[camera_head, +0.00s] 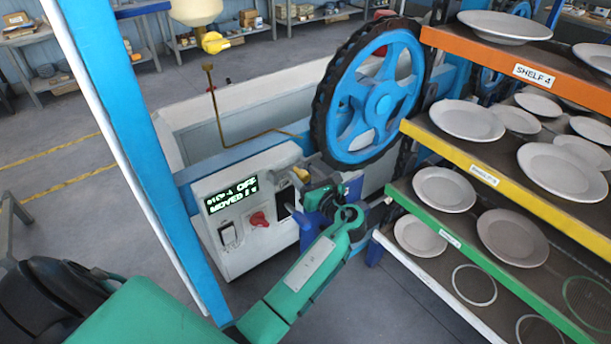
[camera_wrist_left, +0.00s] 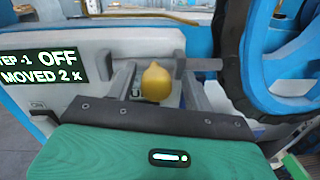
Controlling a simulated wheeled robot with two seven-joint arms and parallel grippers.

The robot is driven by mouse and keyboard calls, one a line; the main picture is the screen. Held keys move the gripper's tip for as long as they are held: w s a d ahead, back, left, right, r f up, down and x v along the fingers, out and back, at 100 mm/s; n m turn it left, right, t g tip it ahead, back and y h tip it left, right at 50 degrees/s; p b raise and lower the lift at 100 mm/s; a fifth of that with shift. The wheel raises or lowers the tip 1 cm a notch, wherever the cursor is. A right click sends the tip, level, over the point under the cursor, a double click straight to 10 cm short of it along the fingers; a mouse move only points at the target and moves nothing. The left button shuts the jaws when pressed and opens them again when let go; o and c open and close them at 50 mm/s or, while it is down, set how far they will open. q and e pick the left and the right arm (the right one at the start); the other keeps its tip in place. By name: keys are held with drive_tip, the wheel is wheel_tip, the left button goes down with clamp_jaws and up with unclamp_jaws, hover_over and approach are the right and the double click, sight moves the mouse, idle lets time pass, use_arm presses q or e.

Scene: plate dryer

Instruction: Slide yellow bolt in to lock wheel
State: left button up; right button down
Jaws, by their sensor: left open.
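The yellow bolt knob (camera_head: 301,174) sits on top of the white control box, near the foot of the blue wheel (camera_head: 383,104). In the left wrist view the knob (camera_wrist_left: 156,82) is upright between the fingers of my left gripper (camera_wrist_left: 156,88). The fingers are open, with a visible gap on both sides of the knob. A grey bar (camera_wrist_left: 200,64) runs behind the knob toward the wheel (camera_wrist_left: 282,60) on the right. In the head view my left gripper (camera_head: 308,184) is at the box's right end and partly hides the bolt area. My right gripper is not seen.
The control box (camera_head: 238,248) has a display reading OFF and "MOVED 2", a red knob (camera_head: 259,219) and a switch (camera_head: 229,236). A plate rack (camera_head: 470,170) with shelves of plates stands close on the right. A blue post (camera_head: 130,130) rises on the left.

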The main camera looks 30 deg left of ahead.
use_arm(q)
drive_tip(key=p+v, duration=0.4)
drive_tip(key=v, duration=0.9)
drive_tip(key=shift+d, duration=0.4)
